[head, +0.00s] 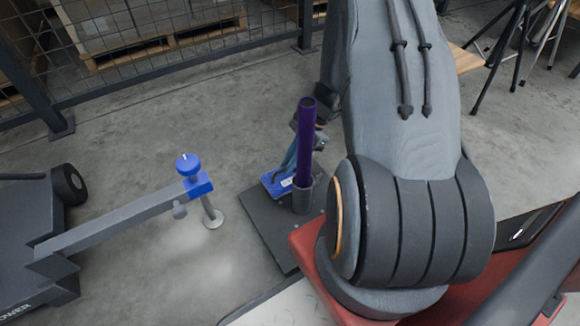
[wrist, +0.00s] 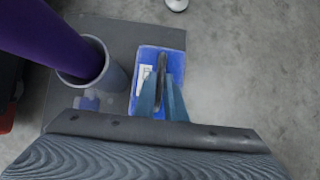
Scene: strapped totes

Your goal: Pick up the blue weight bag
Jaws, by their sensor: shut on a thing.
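The blue weight bag (wrist: 177,66) lies on a dark base plate (wrist: 105,32) beside a grey socket; it has a pale label and a dark strap (wrist: 161,66) across its top. In the head view the bag (head: 271,184) shows just left of the purple post, partly covered by it. My gripper (wrist: 162,88) is over the bag, its blue-grey fingers shut on the strap. In the head view the gripper (head: 288,163) is mostly behind the post. I cannot tell whether the bag is clear of the plate.
The purple post (head: 304,140) stands upright in the grey socket (head: 302,195), close to my gripper. A grey trailer-like frame with a blue knob (head: 187,165) is at left. A mesh fence (head: 150,50) with boxes runs behind. Open concrete floor lies between.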

